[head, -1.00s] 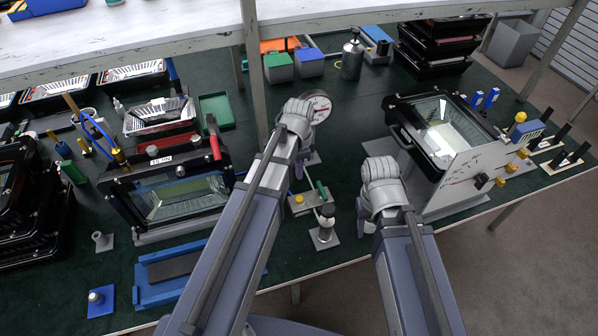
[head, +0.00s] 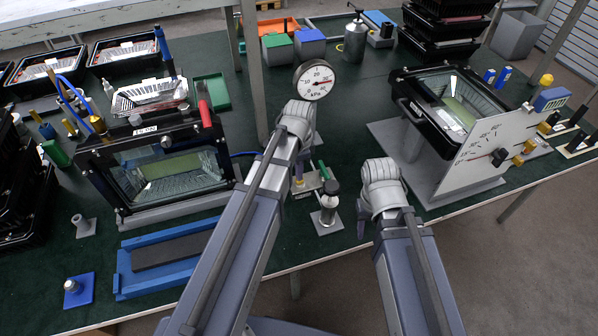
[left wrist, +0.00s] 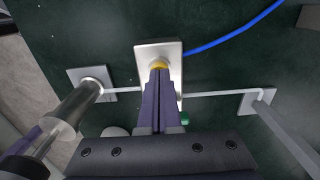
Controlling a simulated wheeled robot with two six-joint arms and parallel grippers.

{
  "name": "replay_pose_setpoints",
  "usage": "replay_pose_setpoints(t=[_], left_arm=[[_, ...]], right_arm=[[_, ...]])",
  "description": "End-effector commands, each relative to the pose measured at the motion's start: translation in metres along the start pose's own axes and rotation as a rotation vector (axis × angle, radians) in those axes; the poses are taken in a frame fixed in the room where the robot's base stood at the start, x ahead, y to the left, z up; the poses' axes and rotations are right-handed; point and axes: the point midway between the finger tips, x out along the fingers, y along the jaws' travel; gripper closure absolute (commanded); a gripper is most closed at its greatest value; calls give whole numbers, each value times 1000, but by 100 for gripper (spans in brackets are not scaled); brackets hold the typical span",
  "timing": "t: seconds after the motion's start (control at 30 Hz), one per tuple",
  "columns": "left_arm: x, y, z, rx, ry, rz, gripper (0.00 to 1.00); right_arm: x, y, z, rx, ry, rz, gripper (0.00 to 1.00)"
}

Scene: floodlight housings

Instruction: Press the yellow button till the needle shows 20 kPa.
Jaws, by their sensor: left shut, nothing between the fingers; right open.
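The round white pressure gauge (head: 314,80), marked kPa, stands in full view beyond my left wrist. Its red needle points to the right, at about 30 to 40; the exact value is too small to read. The yellow button (left wrist: 158,63) sits on a small pale plate (left wrist: 170,48). My left gripper (left wrist: 159,72) is shut and empty, its tips over the button and partly covering it. Contact is hard to judge. In the head view the left gripper (head: 299,178) points down at that plate. My right gripper (head: 362,226) is open, mostly hidden below its wrist.
A metal cylinder on a stand (left wrist: 78,106) stands close left of the left fingers; a blue hose (left wrist: 235,38) runs off right. A framed floodlight housing (head: 165,175) stands left, another (head: 440,105) right behind a scale board (head: 475,150).

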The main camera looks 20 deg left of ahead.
Motion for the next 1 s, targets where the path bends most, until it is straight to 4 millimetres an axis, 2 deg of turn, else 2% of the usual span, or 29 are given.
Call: replay_pose_setpoints(t=[0.27,0.57,1.0], left_arm=[[0,0,0,0,0,0,100],[24,0,0,0,0,0,100],[24,3,1,1,-1,6,100]], right_arm=[[0,0,0,0,0,0,50],[24,-2,-1,0,0,0,50],[24,-2,-1,0,0,0,50]])
